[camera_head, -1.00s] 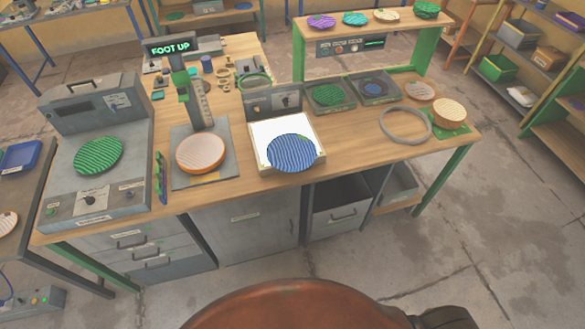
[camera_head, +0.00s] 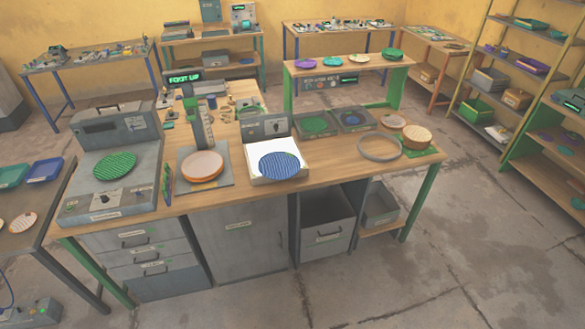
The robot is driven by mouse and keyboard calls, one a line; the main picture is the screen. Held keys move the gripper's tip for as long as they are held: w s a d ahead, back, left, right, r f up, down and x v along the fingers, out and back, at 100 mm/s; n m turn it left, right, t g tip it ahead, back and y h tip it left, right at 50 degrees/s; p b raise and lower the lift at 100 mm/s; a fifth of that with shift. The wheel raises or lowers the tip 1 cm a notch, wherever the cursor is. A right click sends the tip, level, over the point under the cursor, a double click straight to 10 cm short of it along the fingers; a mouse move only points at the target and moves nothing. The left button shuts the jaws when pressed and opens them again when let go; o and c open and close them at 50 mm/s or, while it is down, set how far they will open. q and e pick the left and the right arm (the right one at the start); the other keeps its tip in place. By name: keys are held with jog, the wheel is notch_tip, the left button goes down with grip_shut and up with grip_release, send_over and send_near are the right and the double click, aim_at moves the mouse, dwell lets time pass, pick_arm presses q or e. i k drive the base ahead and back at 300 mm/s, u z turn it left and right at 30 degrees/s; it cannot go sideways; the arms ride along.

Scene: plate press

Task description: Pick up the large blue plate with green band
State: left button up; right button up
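A large blue striped plate (camera_head: 279,166) lies on the white pad of a grey tester (camera_head: 262,178) at the middle of the workbench's front side. It overlaps the pad's front right part. A green band on it cannot be made out clearly now. A smaller dark blue disc (camera_head: 351,119) lies in a grey tray at the back right of the bench. Neither of my grippers is in view.
The wooden workbench (camera_head: 237,196) also holds an orange-rimmed plate (camera_head: 202,166), a green plate (camera_head: 115,166) on a grey machine, a grey ring (camera_head: 380,147) and a stack of tan plates (camera_head: 417,136). Shelves (camera_head: 532,75) stand at right. The floor in front is clear.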

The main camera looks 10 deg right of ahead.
aim_at(278, 166)
jog(key=z, duration=0.85)
jog(key=i, duration=1.3)
jog(key=u, duration=0.15)
